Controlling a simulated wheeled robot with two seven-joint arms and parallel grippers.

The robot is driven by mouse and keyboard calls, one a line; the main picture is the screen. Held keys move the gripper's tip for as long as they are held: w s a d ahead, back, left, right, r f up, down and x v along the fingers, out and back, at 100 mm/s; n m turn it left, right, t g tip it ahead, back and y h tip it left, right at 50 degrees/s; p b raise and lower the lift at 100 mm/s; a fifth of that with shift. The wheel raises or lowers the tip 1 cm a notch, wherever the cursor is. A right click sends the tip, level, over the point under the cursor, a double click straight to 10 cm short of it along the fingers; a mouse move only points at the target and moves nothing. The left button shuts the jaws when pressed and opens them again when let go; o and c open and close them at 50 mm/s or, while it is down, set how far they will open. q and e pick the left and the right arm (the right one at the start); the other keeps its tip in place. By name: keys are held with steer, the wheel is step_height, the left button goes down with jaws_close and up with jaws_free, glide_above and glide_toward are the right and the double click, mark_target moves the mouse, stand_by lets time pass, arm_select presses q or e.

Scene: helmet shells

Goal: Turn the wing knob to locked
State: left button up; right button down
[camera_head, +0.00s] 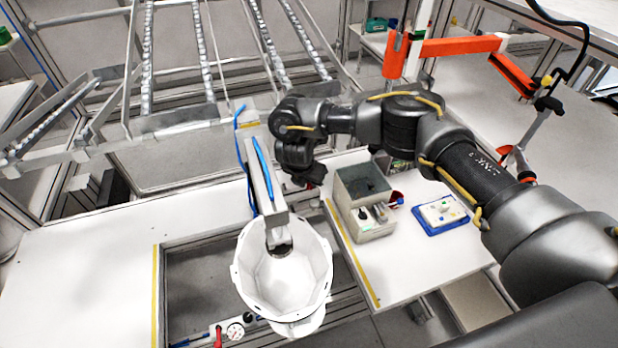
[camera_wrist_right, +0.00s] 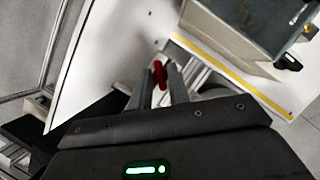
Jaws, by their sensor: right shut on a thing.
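The red wing knob (camera_wrist_right: 159,72) shows in the right wrist view between the two grey fingertips of my right gripper (camera_wrist_right: 160,82). The gripper is shut on the knob. In the head view my right gripper (camera_head: 310,180) reaches down beside the upright post of the fixture, behind the helmet shell. There the knob is hidden by the gripper and arm. I cannot tell the knob's exact angle or any lock marking. The white helmet shell (camera_head: 245,275) sits open side up in the fixture, under the metal arm (camera_head: 262,180). My left gripper is not in view.
A blue tray (camera_head: 440,230) with a white block lies further right. A pressure gauge (camera_head: 235,331) is at the front. The white table at left (camera_head: 90,260) is clear.

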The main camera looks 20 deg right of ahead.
steer(key=shift+f, duration=0.1)
steer(key=c, duration=1.3)
jaws_free()
steer(key=shift+c, duration=0.2)
